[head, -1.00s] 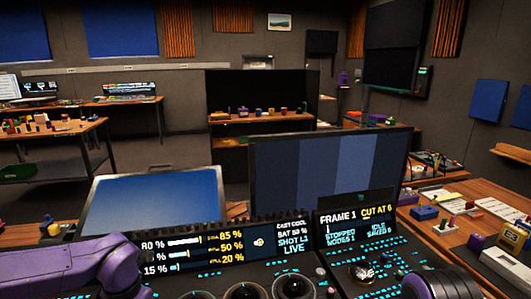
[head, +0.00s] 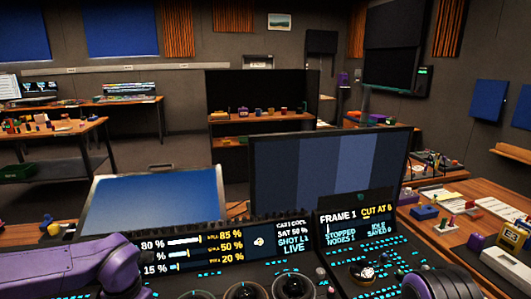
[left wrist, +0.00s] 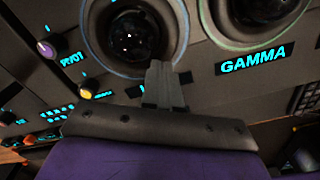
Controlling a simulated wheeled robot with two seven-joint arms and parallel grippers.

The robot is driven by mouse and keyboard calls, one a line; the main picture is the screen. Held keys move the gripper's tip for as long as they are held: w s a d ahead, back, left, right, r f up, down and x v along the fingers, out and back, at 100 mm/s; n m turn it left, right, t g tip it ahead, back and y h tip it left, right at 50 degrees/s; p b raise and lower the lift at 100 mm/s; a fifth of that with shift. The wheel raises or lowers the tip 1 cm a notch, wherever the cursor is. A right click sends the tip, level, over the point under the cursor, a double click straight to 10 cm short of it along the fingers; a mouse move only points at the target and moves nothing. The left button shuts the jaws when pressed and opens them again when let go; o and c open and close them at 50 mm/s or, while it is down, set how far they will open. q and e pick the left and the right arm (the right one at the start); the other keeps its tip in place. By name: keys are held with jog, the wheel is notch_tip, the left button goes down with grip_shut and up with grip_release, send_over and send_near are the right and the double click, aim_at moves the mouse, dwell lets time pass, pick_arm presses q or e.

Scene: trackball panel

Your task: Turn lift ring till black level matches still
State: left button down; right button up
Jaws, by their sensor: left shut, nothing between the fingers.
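My left gripper (left wrist: 165,82) is shut and empty in the left wrist view. Its tips are at the near edge of a dark trackball (left wrist: 132,35) with a ring (left wrist: 181,25) around it; I cannot tell whether they touch. The label below that ring is mostly hidden by the fingers. A second ball and ring, labelled GAMMA (left wrist: 253,60), is to the right. In the head view the trackballs (head: 293,285) line the panel's bottom edge, and the monitor (head: 330,180) shows blue-grey vertical bands. The panel display (head: 205,248) reads 80 % at top left. My right gripper is not visible.
Small knobs (left wrist: 47,48) stand left of the ringed ball. A second display (head: 357,226) reads FRAME 1, and a round dial (head: 361,272) is below it. A blue tilted screen (head: 155,203) stands behind the panel. A cluttered wooden table (head: 475,222) is at right.

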pick_arm(q)
jog(key=shift+s+a+m+p, duration=0.25)
jog(key=shift+m+p, duration=0.45)
jog(key=shift+p, duration=0.6)
jog(key=shift+f, duration=0.1)
jog(key=shift+s+a+m+p, duration=0.15)
jog(key=shift+a+m+p, duration=0.1)
jog(key=shift+m+p, duration=0.75)
jog(key=shift+a+m+p, duration=0.2)
jog(key=shift+m+p, duration=0.1)
jog(key=shift+p, duration=0.45)
